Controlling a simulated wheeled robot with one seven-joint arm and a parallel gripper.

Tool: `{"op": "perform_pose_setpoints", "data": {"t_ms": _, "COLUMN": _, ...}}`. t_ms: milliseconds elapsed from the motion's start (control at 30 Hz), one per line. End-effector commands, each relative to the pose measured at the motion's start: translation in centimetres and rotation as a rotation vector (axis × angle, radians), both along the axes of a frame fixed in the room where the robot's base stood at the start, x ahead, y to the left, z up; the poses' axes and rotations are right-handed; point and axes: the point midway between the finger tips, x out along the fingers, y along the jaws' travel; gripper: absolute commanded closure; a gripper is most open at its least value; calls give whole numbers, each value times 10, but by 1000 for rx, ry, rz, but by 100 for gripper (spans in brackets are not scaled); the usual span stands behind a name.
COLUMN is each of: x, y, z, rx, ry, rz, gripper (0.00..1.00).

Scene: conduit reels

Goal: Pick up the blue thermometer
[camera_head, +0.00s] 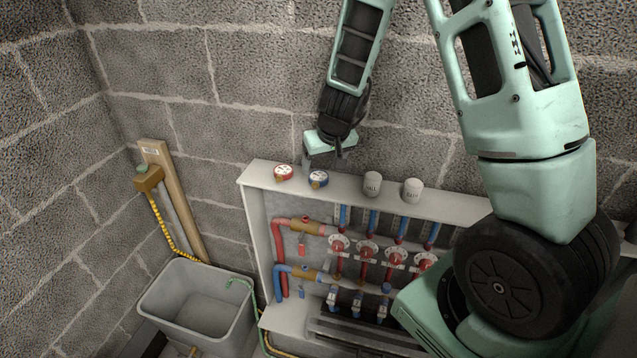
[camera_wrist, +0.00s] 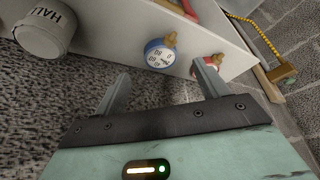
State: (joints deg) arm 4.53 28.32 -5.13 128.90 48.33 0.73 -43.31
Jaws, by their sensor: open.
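The blue thermometer (camera_head: 318,179) is a small round dial with a white face. It lies on the top ledge of the white manifold cabinet (camera_head: 448,207), to the right of a similar red thermometer (camera_head: 284,172). In the wrist view the blue thermometer (camera_wrist: 159,56) has a brass stem and shows beyond the gap between my fingertips. My gripper (camera_head: 307,166) is just behind the ledge, near both dials. In the wrist view my gripper (camera_wrist: 160,82) is open and empty, its fingers apart and clear of the blue thermometer. The red thermometer (camera_wrist: 205,68) is partly hidden by the right finger.
Two white labelled caps (camera_head: 372,184) (camera_head: 412,190) stand farther right on the ledge. Red and blue pipes with valves fill the cabinet below. A grey tub (camera_head: 197,305) and a wooden post (camera_head: 172,195) are at left. A block wall (camera_head: 240,80) stands close behind.

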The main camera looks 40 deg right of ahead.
Motion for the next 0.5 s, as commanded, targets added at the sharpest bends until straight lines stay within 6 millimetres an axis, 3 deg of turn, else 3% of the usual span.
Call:
{"op": "perform_pose_setpoints", "data": {"t_ms": 167, "x": 4, "y": -1, "z": -9, "rx": 0, "ry": 0, "rz": -2, "gripper": 27}}
{"op": "perform_pose_setpoints", "data": {"t_ms": 500, "x": 20, "y": -5, "z": -47, "rx": 1, "ry": 2, "rz": -2, "gripper": 27}}
